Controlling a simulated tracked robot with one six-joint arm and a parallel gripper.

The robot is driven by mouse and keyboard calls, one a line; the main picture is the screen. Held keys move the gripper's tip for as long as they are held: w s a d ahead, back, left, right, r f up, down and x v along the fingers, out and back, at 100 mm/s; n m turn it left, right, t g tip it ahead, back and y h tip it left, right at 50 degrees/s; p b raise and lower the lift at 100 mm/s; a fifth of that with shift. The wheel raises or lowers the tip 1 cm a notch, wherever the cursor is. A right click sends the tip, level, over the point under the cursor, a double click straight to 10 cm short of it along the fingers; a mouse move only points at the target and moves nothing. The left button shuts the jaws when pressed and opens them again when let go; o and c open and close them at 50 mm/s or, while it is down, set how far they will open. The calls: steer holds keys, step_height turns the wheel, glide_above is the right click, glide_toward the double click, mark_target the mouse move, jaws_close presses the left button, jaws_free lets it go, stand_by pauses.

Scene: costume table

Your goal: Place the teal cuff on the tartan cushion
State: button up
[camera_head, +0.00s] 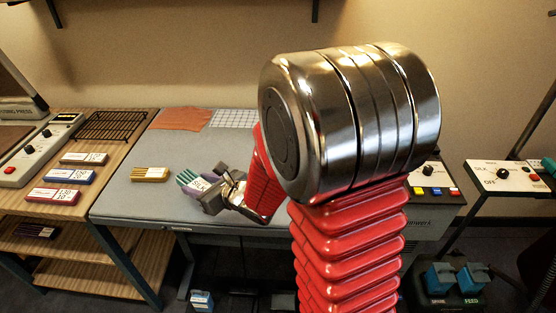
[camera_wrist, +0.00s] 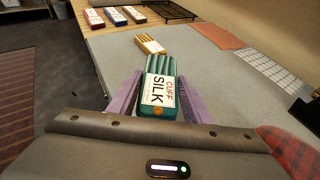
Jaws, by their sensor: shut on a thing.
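The teal cuff (camera_wrist: 161,66) is a bundle of ribbed teal tubes in a white band lettered CUFF SILK. My gripper (camera_wrist: 158,103) is shut on it, with purple fingers on both sides. In the head view the teal cuff (camera_head: 187,180) shows at the tip of my gripper (camera_head: 203,187), over the grey table; I cannot tell its height. A red checked surface at the lower right of the wrist view appears to be the tartan cushion (camera_wrist: 294,148). It is cut off by the frame edge and partly covered by my gripper body. I cannot see it in the head view.
A mustard bundle (camera_head: 150,174) lies on the grey table (camera_head: 125,192). An orange cloth (camera_head: 182,118) and a white grid cloth (camera_head: 233,118) lie at the back. Several labelled boxes (camera_head: 68,177) and a black rack (camera_head: 106,126) are on the wooden bench at left.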

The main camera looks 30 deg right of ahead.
steer(key=shift+d, duration=0.3)
steer(key=shift+w+d+r, duration=0.1)
steer(key=shift+w+r, duration=0.05)
steer(key=w+d+r+n+g+y, duration=0.2)
steer(key=w+d+r+n+y, duration=0.25)
steer(key=d+r, duration=0.6)
steer(key=s+d+n+g+y, duration=0.2)
steer(key=s+d, duration=0.7)
steer(key=d, duration=0.5)
steer(key=shift+d+r+g, duration=0.15)
steer(key=shift+d+g, duration=0.25)
steer(key=shift+n, duration=0.25)
steer(key=shift+f, duration=3.15)
